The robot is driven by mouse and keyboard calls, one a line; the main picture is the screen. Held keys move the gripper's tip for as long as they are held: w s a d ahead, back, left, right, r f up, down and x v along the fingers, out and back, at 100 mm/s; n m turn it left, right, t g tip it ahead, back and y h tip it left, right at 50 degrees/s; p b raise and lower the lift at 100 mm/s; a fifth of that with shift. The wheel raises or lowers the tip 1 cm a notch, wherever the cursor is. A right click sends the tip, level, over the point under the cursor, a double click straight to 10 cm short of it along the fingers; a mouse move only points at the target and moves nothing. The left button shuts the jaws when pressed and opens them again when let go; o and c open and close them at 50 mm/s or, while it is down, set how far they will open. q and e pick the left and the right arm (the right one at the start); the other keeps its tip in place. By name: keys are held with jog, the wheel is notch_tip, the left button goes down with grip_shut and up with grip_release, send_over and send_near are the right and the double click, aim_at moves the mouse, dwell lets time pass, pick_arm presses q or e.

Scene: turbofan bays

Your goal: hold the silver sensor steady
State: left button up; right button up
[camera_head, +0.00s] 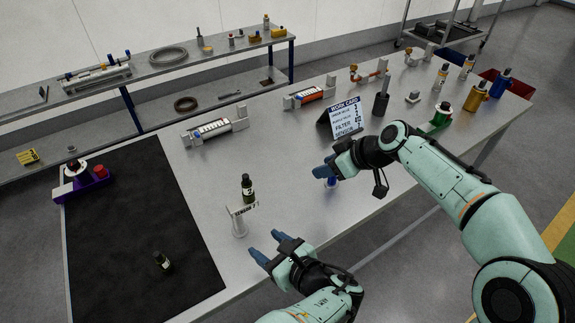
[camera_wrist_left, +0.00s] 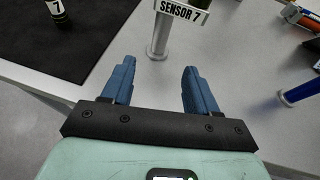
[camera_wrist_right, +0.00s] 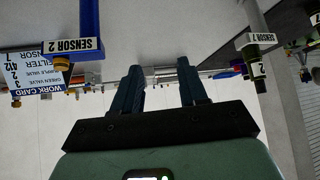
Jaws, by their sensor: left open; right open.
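A silver post with a "SENSOR 7" sign (camera_head: 240,222) stands on the grey table beside the black mat. A dark sensor (camera_head: 247,188) shows at its top; in the right wrist view it carries a "2" label (camera_wrist_right: 258,70). My right gripper (camera_head: 323,166) is open and empty above the table, near the blue "SENSOR 2" post (camera_wrist_right: 90,30).
A dark cylinder marked "7" (camera_wrist_left: 58,12) stands on the black mat (camera_head: 130,215). A work card (camera_head: 345,118) stands behind my right gripper. A purple fixture (camera_head: 92,184) sits at the mat's left edge. Valves and bottles line the table's far side.

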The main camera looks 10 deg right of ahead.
aim_at(242, 227)
pick_arm(q)
jog(key=shift+w+a+f, duration=0.1)
jog(key=shift+w, duration=0.1)
jog(key=x, duration=1.3)
pick_arm(e)
jog(key=s+a+r+n+g+y, duration=0.1)
jog(key=s+a+r+n+y, duration=0.3)
jog(key=a+r, duration=0.3)
jog(key=a+n, duration=0.1)
jog(key=a, duration=0.3)
jog(key=shift+s+a+r+n+g, duration=0.2)
jog(key=shift+s+r+n+g, duration=0.1)
jog(key=shift+s+g, duration=0.1)
